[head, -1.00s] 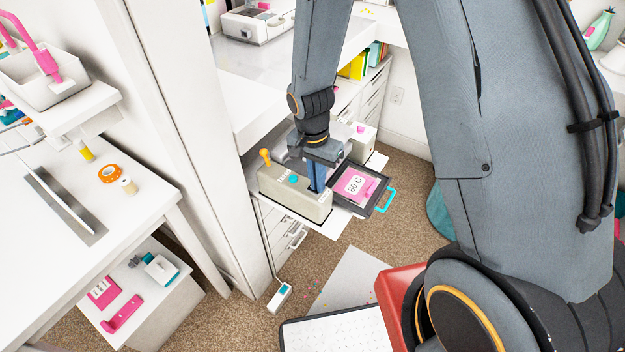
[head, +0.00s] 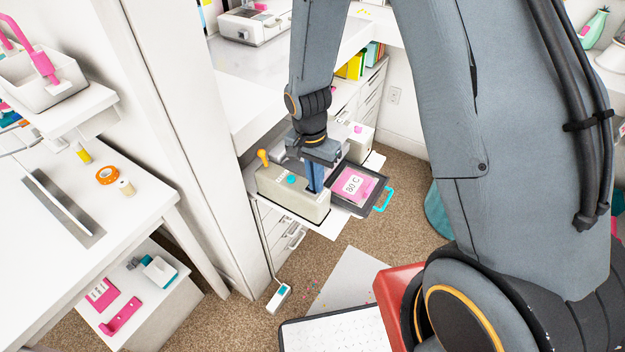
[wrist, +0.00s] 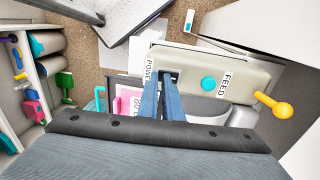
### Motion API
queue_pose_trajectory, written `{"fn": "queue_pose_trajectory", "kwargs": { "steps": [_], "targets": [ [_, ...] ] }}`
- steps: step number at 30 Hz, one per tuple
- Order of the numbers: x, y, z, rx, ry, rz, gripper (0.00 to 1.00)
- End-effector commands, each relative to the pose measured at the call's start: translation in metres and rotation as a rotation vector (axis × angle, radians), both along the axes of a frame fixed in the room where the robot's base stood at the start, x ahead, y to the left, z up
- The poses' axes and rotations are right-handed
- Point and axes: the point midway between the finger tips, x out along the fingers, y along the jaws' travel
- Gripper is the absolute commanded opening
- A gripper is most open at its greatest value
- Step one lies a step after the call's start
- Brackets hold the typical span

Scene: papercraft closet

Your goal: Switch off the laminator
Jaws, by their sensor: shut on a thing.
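The laminator (head: 290,193) is a beige box on a white shelf, with a teal knob (head: 292,180) and a yellow-orange lever (head: 263,156). In the wrist view its top (wrist: 245,78) bears POWER and FEED labels. My gripper (head: 316,188) points down onto the laminator's right end. In the wrist view my blue fingers (wrist: 168,82) are close together at a dark slot beside the POWER label. They are shut on the small power switch there, which they mostly hide, so its position cannot be told.
A dark tray (head: 338,203) with a teal handle and a pink card marked 80 C sits right of the laminator. A white cabinet panel (head: 175,120) stands close on the left. Carpet (head: 410,175) is open on the right.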

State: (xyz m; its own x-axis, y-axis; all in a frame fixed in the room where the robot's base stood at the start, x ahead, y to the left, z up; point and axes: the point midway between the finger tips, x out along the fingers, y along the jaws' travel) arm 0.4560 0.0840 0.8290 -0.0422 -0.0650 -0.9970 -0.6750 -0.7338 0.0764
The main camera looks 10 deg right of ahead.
Motion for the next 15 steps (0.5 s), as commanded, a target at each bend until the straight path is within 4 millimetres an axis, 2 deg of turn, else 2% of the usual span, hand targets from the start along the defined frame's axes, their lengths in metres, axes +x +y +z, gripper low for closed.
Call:
{"fn": "queue_pose_trajectory", "kwargs": {
  "steps": [1, 15],
  "targets": [
    [-0.0117, -0.0055, -0.0124, -0.008, 0.029, -0.003, 0.00],
    [-0.0030, 0.0017, -0.0153, -0.007, 0.031, -0.001, 0.00]
  ]
}}
